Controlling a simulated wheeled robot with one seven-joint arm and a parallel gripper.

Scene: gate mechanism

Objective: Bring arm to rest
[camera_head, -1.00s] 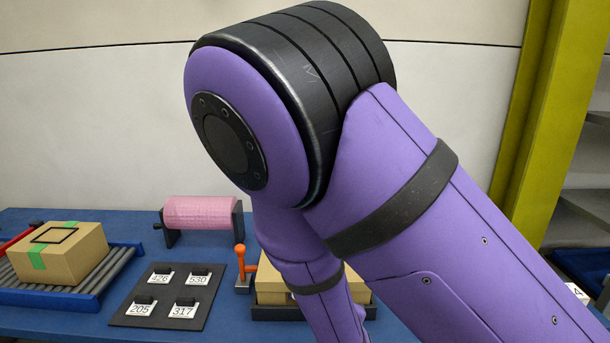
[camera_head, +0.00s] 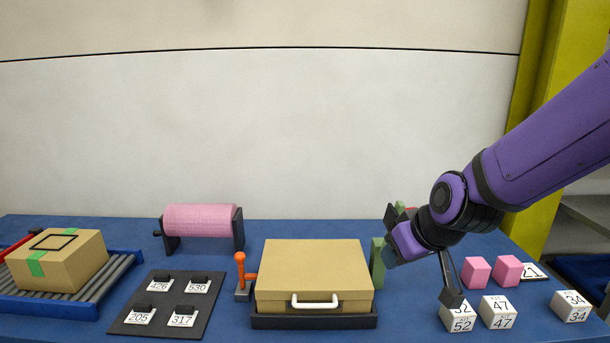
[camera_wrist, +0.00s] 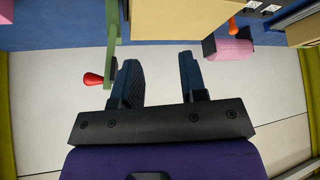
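My gripper (camera_head: 394,220) is above the right part of the table, beside the tan box, with the arm coming in from the right edge. In the wrist view my gripper (camera_wrist: 158,60) has its two dark fingers apart with nothing between them. A green post (camera_head: 377,262) stands just right of the box, partly hidden by my gripper. In the wrist view the green post (camera_wrist: 112,30) and its red knob (camera_wrist: 93,79) are left of the fingers, with no clear contact.
The tan box (camera_head: 315,268) with a white handle sits on a dark base, beside an orange lever (camera_head: 240,270). Pink cubes (camera_head: 477,270) and numbered white cubes (camera_head: 497,312) lie below the arm. A pink roller (camera_head: 203,220), number board (camera_head: 168,302) and taped carton (camera_head: 58,262) stand left.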

